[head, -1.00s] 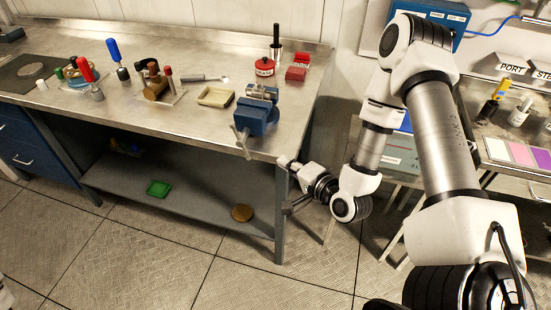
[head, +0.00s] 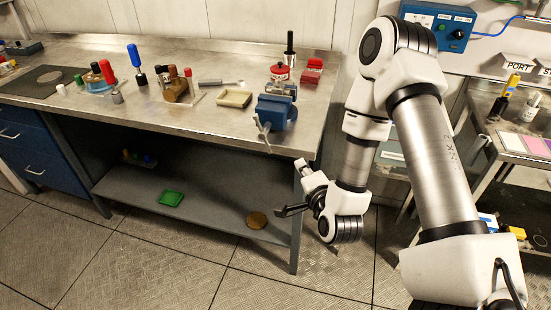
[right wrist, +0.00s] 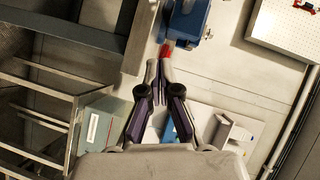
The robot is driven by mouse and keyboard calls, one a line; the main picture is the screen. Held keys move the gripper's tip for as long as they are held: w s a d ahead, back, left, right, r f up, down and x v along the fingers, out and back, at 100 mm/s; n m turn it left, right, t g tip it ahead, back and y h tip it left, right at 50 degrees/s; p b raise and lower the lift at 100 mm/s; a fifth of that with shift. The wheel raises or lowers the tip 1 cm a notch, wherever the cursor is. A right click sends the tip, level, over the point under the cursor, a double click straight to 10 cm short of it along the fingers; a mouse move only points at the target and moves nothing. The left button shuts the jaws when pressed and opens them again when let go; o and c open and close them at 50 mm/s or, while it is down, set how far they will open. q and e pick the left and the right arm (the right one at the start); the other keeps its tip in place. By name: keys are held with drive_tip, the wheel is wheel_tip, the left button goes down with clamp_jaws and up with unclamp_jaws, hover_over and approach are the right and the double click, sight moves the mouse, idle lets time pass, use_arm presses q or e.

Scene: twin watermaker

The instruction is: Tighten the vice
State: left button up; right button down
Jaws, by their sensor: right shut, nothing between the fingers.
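The blue vice (head: 277,113) is fixed at the right front corner of the metal bench. A grey cylindrical part lies across its top. Its pale handle bar (head: 262,128) hangs tilted at the front, over the bench edge. My right gripper (head: 283,212) is below and in front of the vice, apart from it, beside the bench leg. In the right wrist view its fingers (right wrist: 160,68) are together and hold nothing. A blue object (right wrist: 188,20) lies beyond the fingertips there; I cannot tell whether it is the vice. My left gripper is out of view.
The metal bench (head: 200,122) carries a beige tray (head: 234,98), a red tin (head: 280,72) and several tools. A green tray (head: 171,198) and a brown disc (head: 257,219) lie on its lower shelf. A side table (head: 520,146) stands at the right.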

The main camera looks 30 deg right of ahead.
sight(265, 130)
drive_tip(key=b+x, duration=0.2)
drive_tip(key=x, duration=0.1)
drive_tip(key=a+b+x, duration=0.1)
drive_tip(key=b+x, duration=0.4)
drive_tip(key=x, duration=0.1)
drive_tip(key=shift+w+a+r, duration=0.2)
drive_tip(key=shift+w+r, duration=0.05)
drive_tip(key=shift+r, duration=0.1)
drive_tip(key=shift+w+a+f, duration=0.25)
drive_tip(key=shift+w+a, duration=0.05)
drive_tip(key=shift+w, duration=0.25)
drive_tip(key=shift+w+a+f, duration=0.25)
drive_tip(key=shift+w+a, duration=0.1)
drive_tip(key=shift+w, duration=0.2)
drive_tip(key=shift+w+a+f, duration=0.2)
drive_tip(key=shift+w+a, duration=0.05)
drive_tip(key=shift+w, duration=0.1)
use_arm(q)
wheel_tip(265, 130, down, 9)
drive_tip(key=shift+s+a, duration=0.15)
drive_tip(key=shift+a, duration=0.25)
